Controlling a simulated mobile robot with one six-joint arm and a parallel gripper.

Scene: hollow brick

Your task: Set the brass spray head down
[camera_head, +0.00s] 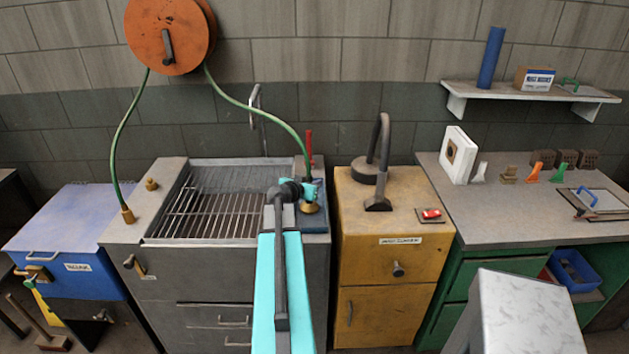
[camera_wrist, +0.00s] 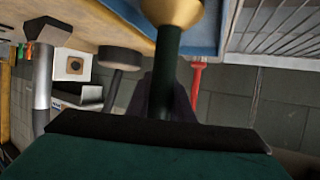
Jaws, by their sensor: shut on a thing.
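The brass spray head (camera_head: 310,208) is at the sink's right side, flared end down, over a blue pad (camera_head: 315,222). My gripper (camera_head: 307,190) is shut on its dark green stem, just above the brass flare. A green hose (camera_head: 262,108) runs from the stem up to the orange reel. In the wrist view, which is upside down, the brass flare (camera_wrist: 172,11) is at the top edge, close to the blue surface (camera_wrist: 135,14). I cannot tell whether it touches. The jaws partly hide the stem.
A red-handled tool (camera_head: 309,147) stands just behind the spray head. The sink with its wire rack (camera_head: 215,212) lies left. A yellow cabinet (camera_head: 388,240) with a dark curved arm (camera_head: 383,150) stands right. The orange reel (camera_head: 170,36) hangs above.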

